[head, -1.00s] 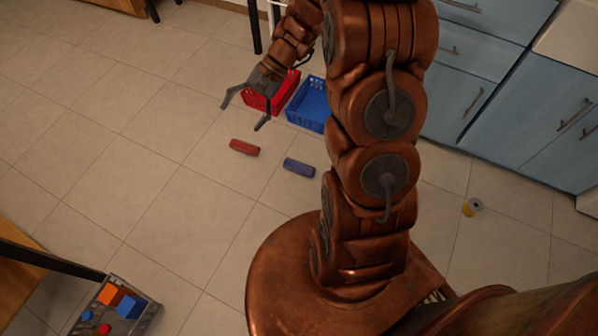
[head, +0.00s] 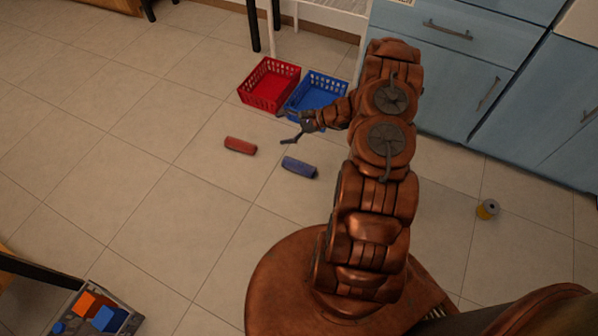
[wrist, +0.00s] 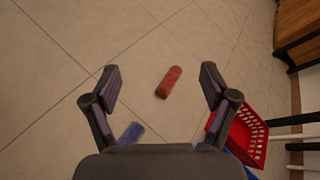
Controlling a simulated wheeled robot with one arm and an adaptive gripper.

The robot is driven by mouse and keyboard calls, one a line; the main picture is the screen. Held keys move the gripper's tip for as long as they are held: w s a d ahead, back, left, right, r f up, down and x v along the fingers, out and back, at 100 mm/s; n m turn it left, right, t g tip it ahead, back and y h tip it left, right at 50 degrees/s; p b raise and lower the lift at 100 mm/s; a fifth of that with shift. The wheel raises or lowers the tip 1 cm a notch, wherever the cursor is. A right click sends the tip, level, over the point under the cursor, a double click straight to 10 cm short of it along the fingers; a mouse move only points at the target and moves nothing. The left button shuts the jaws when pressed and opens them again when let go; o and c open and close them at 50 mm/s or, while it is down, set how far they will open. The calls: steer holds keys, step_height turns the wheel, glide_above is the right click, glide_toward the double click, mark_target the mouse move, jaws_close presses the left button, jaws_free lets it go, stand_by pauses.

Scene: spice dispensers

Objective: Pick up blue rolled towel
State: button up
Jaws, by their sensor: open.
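The blue rolled towel (head: 299,167) lies on the tiled floor in the head view, in front of the baskets. A red rolled towel (head: 240,146) lies to its left. My gripper (head: 282,128) is open and empty, above the floor and beyond the blue towel in the picture. In the wrist view, my gripper (wrist: 160,82) has its fingers spread wide, with the red towel (wrist: 168,82) seen between and below them. The blue towel (wrist: 131,132) shows at the lower left, partly hidden by the gripper body.
A red basket (head: 270,85) and a blue basket (head: 316,93) stand on the floor behind the towels. Blue cabinets (head: 450,75) line the right. A yellow roll (head: 487,209) lies at right. A box of blocks (head: 97,315) is at lower left. The floor left of the towels is clear.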

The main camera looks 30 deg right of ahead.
steer(key=s+d+f+m+t+h+b, duration=0.1)
steer(key=d+f+m+t+b, duration=0.15)
steer(key=f, duration=0.55)
steer(key=s+d+f+m+t+h+b, duration=0.15)
steer(key=d+f, duration=0.25)
steer(key=f, duration=0.4)
steer(key=m+t+h+b, duration=0.1)
steer(key=m+h+b, duration=0.2)
steer(key=m+b, duration=0.1)
glide_toward(302, 168)
steer(key=w+f, duration=0.2)
steer(key=w, duration=0.1)
steer(key=shift+a+f, duration=0.1)
steer(key=shift+f, duration=0.05)
steer(key=shift+f+b+x, duration=0.2)
steer(key=shift+b+x, duration=0.7)
steer(key=shift+x, duration=0.7)
steer(key=shift+f+b+x, duration=0.2)
steer(key=shift+b+x, duration=0.7)
steer(key=shift+x, duration=0.75)
steer(key=shift+w+a, duration=0.2)
steer(key=shift+w, duration=0.15)
steer(key=c, duration=1.3)
